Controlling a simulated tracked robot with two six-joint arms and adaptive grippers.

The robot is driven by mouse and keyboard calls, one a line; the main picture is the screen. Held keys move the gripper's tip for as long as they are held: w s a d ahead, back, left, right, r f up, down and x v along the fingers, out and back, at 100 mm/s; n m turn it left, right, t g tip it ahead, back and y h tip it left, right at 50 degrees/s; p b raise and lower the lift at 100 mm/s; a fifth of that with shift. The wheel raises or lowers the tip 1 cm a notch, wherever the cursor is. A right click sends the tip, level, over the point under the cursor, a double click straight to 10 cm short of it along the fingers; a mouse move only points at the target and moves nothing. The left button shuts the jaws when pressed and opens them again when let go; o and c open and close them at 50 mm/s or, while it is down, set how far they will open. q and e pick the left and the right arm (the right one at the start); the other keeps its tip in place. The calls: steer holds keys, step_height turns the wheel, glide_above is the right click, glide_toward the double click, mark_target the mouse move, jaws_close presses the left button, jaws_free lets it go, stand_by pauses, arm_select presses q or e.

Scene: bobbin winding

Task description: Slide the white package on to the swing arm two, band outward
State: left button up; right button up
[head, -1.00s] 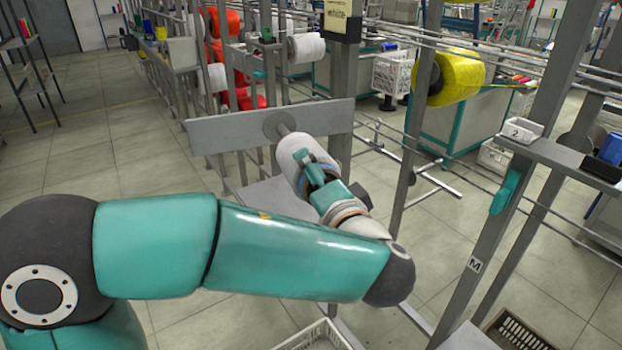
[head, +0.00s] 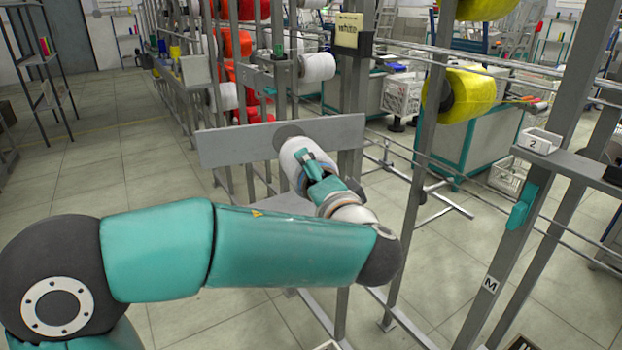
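The white package (head: 293,152) is in the middle of the head view, in front of a grey plate. My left gripper (head: 310,164) is shut on it from the near side, and its teal finger lies across the package. The far end of the package is close to the round grey disc (head: 289,132) on the plate. No bare length of the arm behind the package shows, and I cannot tell whether it touches the disc. The band is not clear behind the gripper. My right gripper is not in view.
The grey plate (head: 235,148) spans behind the package, with upright posts beside it. A yellow package (head: 470,95) hangs to the right. A small holder marked 2 (head: 540,141) sits on the right frame. A sign reading white (head: 347,30) is above. Floor at the left is open.

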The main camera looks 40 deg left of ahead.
arm_select(q)
steer(key=shift+a, duration=0.1)
steer(key=shift+b+x, duration=0.45)
steer(key=shift+x, duration=0.4)
steer(key=shift+b+x, duration=0.4)
steer(key=shift+x, duration=0.9)
steer(key=shift+f+b, duration=0.4)
steer(key=shift+b, duration=0.5)
steer(key=o, duration=1.5)
